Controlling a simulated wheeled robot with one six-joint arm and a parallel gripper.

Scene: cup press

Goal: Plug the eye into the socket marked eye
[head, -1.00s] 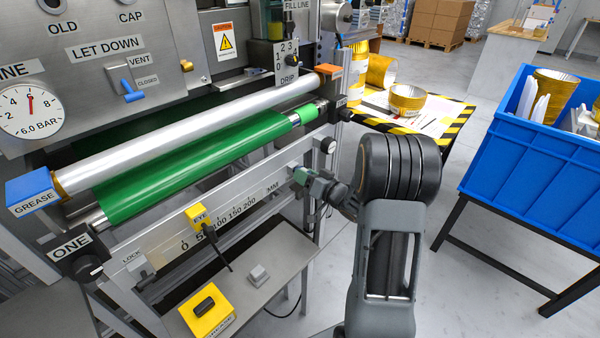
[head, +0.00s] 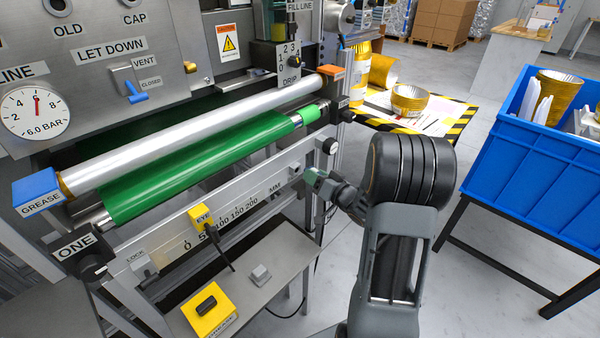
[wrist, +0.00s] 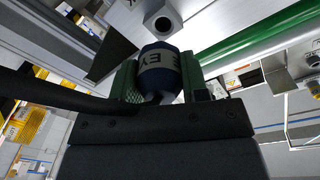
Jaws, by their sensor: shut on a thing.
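My gripper (wrist: 158,90) has green pads and is shut on a dark blue round plug (wrist: 158,72) with a pale band; the letters EY show on the band. In the wrist view, a grey block with a dark round hole (wrist: 162,22) lies just beyond the plug's end, apart from it. No marking on that block is readable. In the head view my gripper (head: 316,180) is at the right end of the ruled rail, partly hidden by my wrist. A yellow block marked EYE (head: 202,216) sits on the rail, with a dark cable hanging from it.
The green roller (head: 200,170) and silver roller (head: 200,130) run above the rail (head: 170,238). A grey shelf with a yellow button box (head: 208,310) lies below. A blue bin (head: 535,150) stands at right, with open floor between.

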